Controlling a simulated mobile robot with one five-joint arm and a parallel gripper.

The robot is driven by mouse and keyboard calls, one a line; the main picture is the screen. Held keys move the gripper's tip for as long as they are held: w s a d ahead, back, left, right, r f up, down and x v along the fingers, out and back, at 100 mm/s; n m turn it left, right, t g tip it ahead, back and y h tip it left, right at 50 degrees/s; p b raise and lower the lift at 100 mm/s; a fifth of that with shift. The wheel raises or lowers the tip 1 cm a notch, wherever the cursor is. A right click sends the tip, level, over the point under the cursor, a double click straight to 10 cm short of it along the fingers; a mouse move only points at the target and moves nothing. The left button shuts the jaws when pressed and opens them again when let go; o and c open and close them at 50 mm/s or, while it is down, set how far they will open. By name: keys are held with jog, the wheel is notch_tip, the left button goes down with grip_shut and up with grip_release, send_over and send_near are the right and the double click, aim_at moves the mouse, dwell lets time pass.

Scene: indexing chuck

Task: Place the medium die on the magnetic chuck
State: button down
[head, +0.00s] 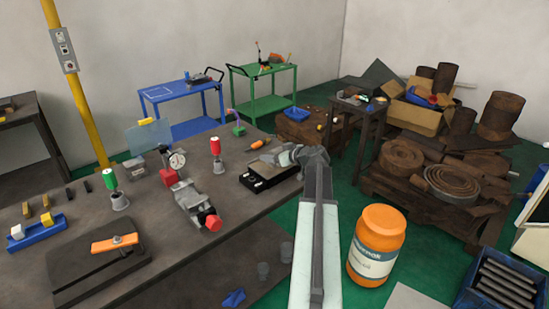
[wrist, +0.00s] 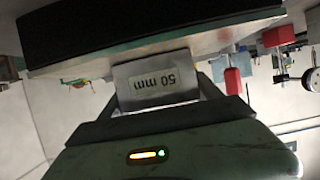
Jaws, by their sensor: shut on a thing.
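My gripper (head: 292,156) is over the far right end of the workbench. In the wrist view my gripper (wrist: 155,95) is shut on a grey metal block marked "50 mm" (wrist: 155,82), which I take as the medium die. The label appears upside down there. The magnetic chuck (head: 262,184), a low black block with a light top plate, stands on the bench beneath and beside my gripper. It also shows in the wrist view as a black slab (wrist: 130,22) with a pale face. The die meets that face in the picture; I cannot tell whether they touch. In the head view my wrist hides the die.
A vise with a red knob (head: 193,202) and a red-topped bottle (head: 216,152) stand left of the chuck, with a dial indicator (head: 177,160) beyond. A blue tray with blocks (head: 38,232) and a black plate (head: 90,270) are farther left. An orange jar (head: 378,228) is at right.

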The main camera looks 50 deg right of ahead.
jog(key=shift+c, duration=0.7)
grip_release()
jog(key=shift+r, duration=0.1)
jog(key=shift+s+r, duration=0.2)
jog(key=shift+s, duration=0.1)
jog(key=p+v, duration=0.4)
jog(key=v, duration=0.7)
jog(key=shift+s, duration=0.25)
